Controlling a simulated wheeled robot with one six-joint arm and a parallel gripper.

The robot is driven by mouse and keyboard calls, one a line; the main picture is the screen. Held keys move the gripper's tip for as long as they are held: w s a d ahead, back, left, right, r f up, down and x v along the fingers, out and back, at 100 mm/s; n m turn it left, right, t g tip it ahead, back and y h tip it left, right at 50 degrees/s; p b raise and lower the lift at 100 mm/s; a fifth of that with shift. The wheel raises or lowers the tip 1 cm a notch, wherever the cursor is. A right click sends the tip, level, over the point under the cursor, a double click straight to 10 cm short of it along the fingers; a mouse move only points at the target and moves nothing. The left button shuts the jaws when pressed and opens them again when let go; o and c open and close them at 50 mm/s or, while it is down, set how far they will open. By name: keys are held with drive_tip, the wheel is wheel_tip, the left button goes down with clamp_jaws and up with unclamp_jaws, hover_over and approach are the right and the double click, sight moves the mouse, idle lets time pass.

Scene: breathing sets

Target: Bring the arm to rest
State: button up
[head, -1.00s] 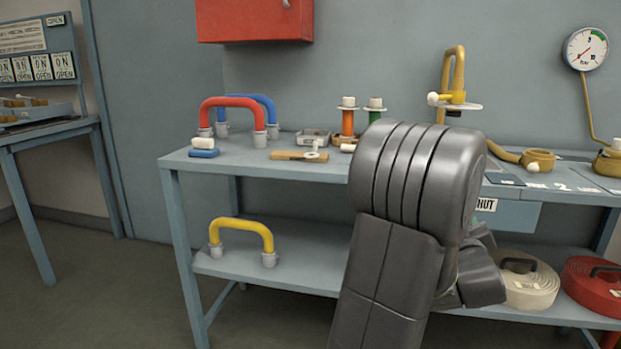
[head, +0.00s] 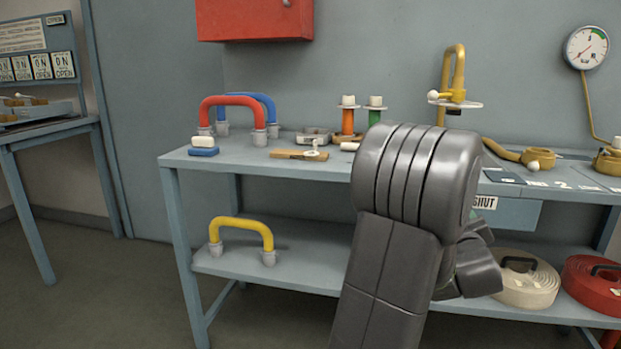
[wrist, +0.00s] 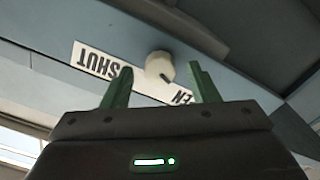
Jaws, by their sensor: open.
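My gripper (wrist: 160,88) shows in the wrist view with its two green fingers apart and nothing between them. Beyond the fingertips is a pale round knob (wrist: 159,66) on a blue-grey panel, beside a white label (wrist: 97,62) reading SHUT, upside down in this view. I cannot tell how far the fingertips are from the knob.
Red (head: 232,100) and blue hoses stand at the bench's left end. A yellow hose (head: 240,224) is on the lower shelf, with cream (head: 527,287) and red (head: 596,288) coiled hoses at right. A gauge (head: 586,48) hangs on the wall. Floor at left is clear.

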drive_tip(key=x, duration=0.3)
drive_tip(key=shift+r, duration=0.15)
drive_tip(key=shift+s+r+m+p, duration=0.1)
drive_tip(key=shift+r+m+p, duration=0.05)
drive_tip(key=shift+m+p, duration=1.05)
drive_tip(key=m+p, duration=0.5)
drive_tip(key=p, duration=0.2)
drive_tip(key=shift+m, duration=0.4)
drive_tip(key=shift+s, duration=0.35)
drive_tip(key=p+v, duration=0.1)
drive_tip(key=v, duration=1.1)
drive_tip(key=shift+s+f, duration=0.2)
drive_tip(key=shift+f, duration=0.1)
drive_tip(key=shift+a, duration=0.2)
